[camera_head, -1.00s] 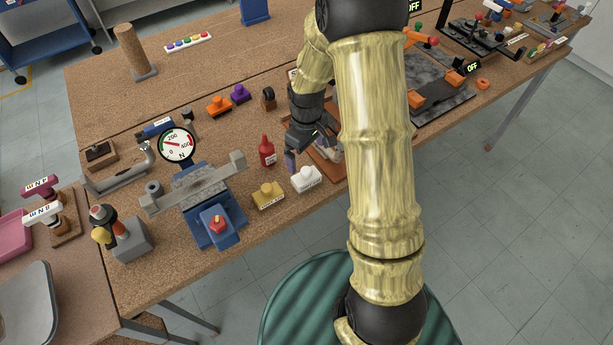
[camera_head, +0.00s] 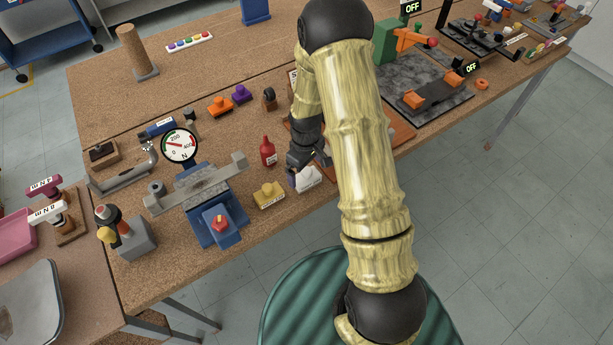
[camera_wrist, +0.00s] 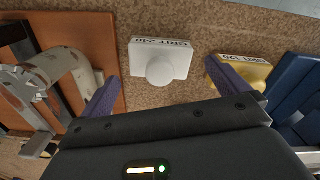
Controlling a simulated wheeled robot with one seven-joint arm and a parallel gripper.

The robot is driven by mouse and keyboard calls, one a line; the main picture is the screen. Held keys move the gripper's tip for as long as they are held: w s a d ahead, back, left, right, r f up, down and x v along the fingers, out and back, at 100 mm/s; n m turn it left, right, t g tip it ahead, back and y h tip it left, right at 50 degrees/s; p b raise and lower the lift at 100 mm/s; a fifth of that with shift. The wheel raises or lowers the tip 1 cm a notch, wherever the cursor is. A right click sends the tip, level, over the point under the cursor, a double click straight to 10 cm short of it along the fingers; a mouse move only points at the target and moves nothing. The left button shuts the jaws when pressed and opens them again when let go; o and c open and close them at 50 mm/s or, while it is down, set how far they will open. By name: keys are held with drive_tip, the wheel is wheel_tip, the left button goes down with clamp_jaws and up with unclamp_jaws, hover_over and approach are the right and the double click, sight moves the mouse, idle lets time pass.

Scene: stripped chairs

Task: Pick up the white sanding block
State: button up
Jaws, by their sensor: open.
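The white sanding block (camera_head: 308,179) lies on the brown workbench near its front edge, partly hidden by my gripper in the head view. In the wrist view the block (camera_wrist: 160,62) has a round knob on top and a "GRIT 240" label, and stands between and beyond my fingers. My gripper (camera_wrist: 165,90) is open, its two purple fingertips apart on either side of the block's line, not touching it. In the head view my gripper (camera_head: 296,172) is just above and beside the block.
A yellow sanding block (camera_head: 268,195), labelled "GRIT 120" in the wrist view (camera_wrist: 245,72), sits close by, near my right finger there. A red bottle (camera_head: 267,152) stands behind. An orange-brown board (camera_wrist: 75,45) with a pale curved part lies opposite.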

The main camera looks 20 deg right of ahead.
sight(305, 169)
drive_tip(key=shift+f+p, duration=0.35)
drive_tip(key=shift+f, duration=1.25)
drive_tip(key=c, duration=0.9)
